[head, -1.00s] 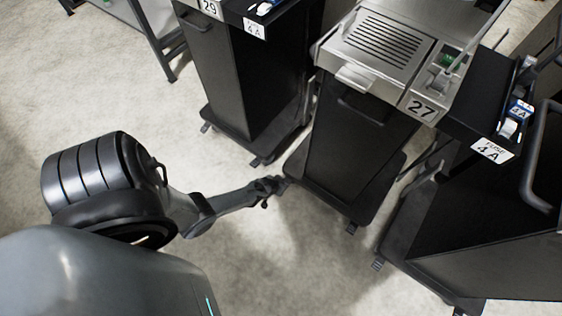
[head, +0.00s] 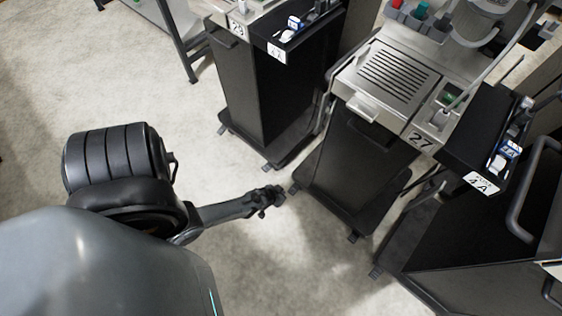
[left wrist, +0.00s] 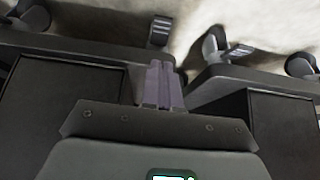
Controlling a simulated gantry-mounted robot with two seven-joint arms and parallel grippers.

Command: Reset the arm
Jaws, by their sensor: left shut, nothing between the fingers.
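My left gripper (head: 272,197) hangs low over the pale floor in the head view, in front of the black dispenser cart labelled 27. In the left wrist view its two fingers (left wrist: 164,86) lie together, shut, with nothing between them. They point at the gap between two black cart bases. Whether the gripper touches the cart base near it in the head view, I cannot tell. My right gripper is in neither view.
The cart labelled 27 (head: 352,170) stands right of my gripper, and another black cart (head: 262,100) stands behind it. A third dark cart (head: 490,230) is at the right. A metal rack (head: 182,40) stands at the top left. Floor (head: 90,80) at left is open.

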